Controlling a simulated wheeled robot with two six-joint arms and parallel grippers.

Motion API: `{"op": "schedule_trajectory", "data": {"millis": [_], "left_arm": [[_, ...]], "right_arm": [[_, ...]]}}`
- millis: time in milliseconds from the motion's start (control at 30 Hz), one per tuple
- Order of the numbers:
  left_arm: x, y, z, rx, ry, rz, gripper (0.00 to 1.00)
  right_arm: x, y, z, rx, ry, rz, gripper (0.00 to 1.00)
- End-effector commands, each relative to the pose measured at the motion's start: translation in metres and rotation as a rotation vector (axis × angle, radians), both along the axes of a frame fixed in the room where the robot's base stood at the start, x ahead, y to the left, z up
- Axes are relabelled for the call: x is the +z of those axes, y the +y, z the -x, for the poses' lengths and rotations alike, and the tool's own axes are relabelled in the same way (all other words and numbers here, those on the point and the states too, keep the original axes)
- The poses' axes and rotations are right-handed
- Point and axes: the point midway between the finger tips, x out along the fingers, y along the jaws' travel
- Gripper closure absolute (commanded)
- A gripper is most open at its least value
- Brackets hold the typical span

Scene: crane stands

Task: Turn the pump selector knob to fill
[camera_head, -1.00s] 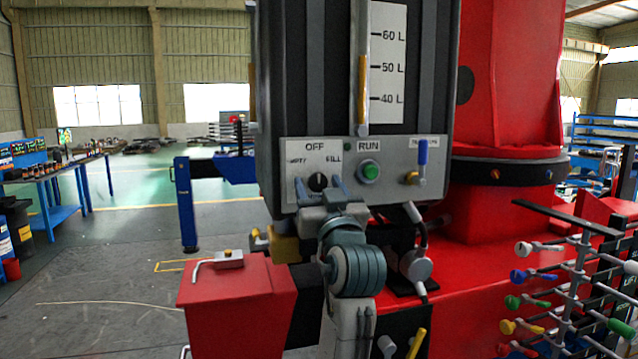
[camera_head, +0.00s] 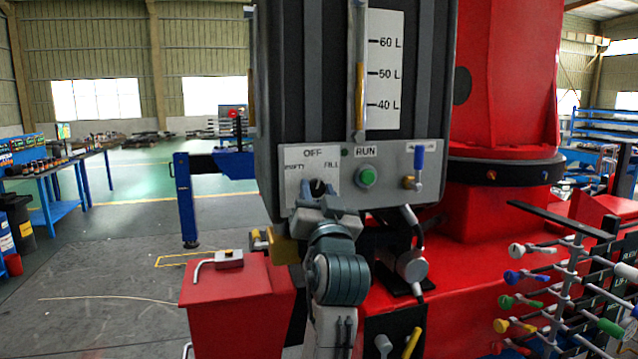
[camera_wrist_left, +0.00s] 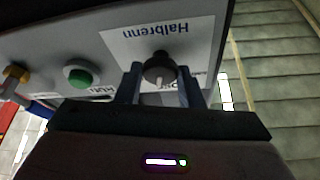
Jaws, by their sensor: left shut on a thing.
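The pump selector knob (camera_head: 317,187) is a small black round knob on a white label plate (camera_head: 294,178) at the lower left of the tank's control panel. OFF is printed above it and FILL at its upper right. My left gripper (camera_head: 317,195) reaches up from below with its fingers at the knob, shut on it. In the left wrist view the knob (camera_wrist_left: 159,68) sits between the two fingers (camera_wrist_left: 158,88). Its pale mark points down there, on the OFF side. The fingers cover part of the plate. My right gripper is not in view.
A green RUN button (camera_head: 367,176) and a blue-handled valve (camera_head: 418,163) sit right of the knob. A red box (camera_head: 232,290) stands lower left. A rack of coloured levers (camera_head: 560,290) is at the lower right. Open floor lies to the left.

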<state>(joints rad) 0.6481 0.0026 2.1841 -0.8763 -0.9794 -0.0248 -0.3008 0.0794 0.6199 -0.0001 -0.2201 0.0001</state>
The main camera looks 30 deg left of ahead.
Motion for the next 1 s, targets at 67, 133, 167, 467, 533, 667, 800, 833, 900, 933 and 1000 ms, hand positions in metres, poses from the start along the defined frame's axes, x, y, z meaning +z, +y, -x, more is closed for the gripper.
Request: {"op": "schedule_trajectory", "data": {"millis": [67, 133, 167, 467, 533, 667, 800, 833, 900, 933, 1000], "left_arm": [[0.006, 0.001, 0.0, 0.002, 0.057, -0.045, 0.88], [0.006, 0.001, 0.0, 0.001, 0.104, -0.085, 0.88], [0.006, 0.001, 0.001, 0.003, 0.124, -0.101, 0.88], [0.006, 0.002, 0.001, 0.002, 0.294, -0.247, 0.88], [0.006, 0.002, 0.002, 0.002, 0.324, -0.273, 0.88], [0.004, 0.002, 0.002, 0.002, 0.367, -0.31, 0.88], [0.004, 0.002, 0.002, 0.003, 0.396, -0.336, 0.88], [0.003, 0.002, 0.002, 0.003, 0.4, -0.339, 0.89], [0.003, 0.002, 0.002, 0.004, 0.407, -0.346, 0.89], [0.002, 0.002, 0.002, 0.003, 0.409, -0.347, 0.88], [0.002, 0.002, 0.002, 0.003, 0.412, -0.351, 0.88]], "right_arm": [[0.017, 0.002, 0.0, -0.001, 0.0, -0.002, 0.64], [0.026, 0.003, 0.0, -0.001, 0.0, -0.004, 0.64], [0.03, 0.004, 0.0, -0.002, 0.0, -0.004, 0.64], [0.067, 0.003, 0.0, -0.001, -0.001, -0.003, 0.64], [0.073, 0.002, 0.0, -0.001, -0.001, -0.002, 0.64], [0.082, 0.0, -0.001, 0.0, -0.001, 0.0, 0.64], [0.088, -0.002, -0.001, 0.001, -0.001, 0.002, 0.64], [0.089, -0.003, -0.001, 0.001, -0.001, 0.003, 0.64], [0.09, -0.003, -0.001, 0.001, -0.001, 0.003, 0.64], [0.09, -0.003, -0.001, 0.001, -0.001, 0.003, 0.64], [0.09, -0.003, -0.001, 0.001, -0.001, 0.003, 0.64]]}}
